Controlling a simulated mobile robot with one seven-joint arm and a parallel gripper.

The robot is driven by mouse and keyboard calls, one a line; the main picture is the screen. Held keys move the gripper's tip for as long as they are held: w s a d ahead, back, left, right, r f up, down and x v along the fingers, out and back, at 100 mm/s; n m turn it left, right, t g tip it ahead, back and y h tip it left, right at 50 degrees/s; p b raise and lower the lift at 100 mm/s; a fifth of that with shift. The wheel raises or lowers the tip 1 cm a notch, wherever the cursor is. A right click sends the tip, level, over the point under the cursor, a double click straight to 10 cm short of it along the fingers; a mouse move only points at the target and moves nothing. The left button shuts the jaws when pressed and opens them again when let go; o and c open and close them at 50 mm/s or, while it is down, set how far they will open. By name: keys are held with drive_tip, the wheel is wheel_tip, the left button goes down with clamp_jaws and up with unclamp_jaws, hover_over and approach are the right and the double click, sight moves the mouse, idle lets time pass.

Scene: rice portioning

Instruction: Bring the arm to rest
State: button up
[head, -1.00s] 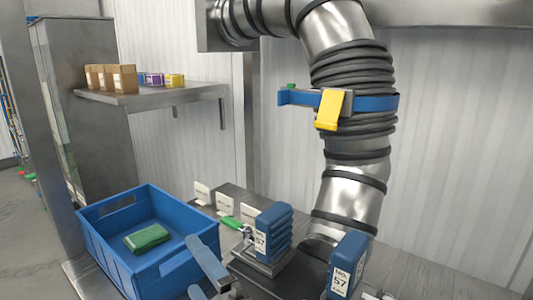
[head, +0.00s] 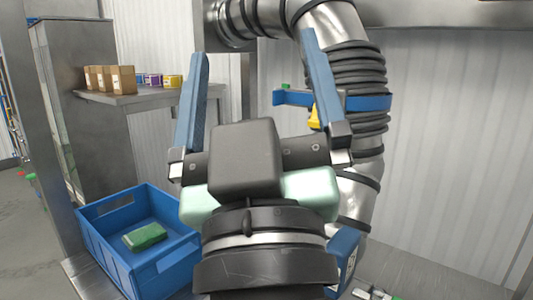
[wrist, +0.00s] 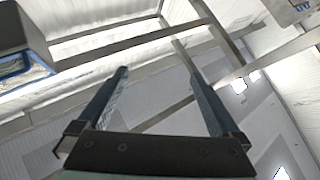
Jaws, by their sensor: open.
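My gripper (head: 255,85) is raised in the middle of the head view, its two blue fingers pointing up and spread wide apart. Nothing is between them. In the wrist view my gripper (wrist: 158,85) is also open and empty, against ceiling beams and wall panels. My wrist and forearm fill the lower middle of the head view and hide most of the bench behind.
A blue crate (head: 108,210) with a green pack (head: 145,236) in it stands at lower left. A shelf (head: 150,97) behind holds several brown cartons (head: 123,79). A blue block (head: 343,250) shows partly beside my wrist. A metal duct (head: 345,60) rises behind my gripper.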

drive_tip(key=s+r+m+h+p, duration=0.1)
drive_tip(key=r+m+p, duration=0.1)
drive_tip(key=r+p, duration=0.7)
drive_tip(key=s+r+m+t+h+p, duration=0.1)
drive_tip(key=s+r+p, duration=0.1)
drive_tip(key=r+p, duration=0.7)
wheel_tip(320, 180, up, 4)
drive_tip(key=shift+s+d+f+m+t, duration=0.15)
drive_tip(key=shift+d+m+t, duration=0.15)
drive_tip(key=shift+d+m, duration=0.15)
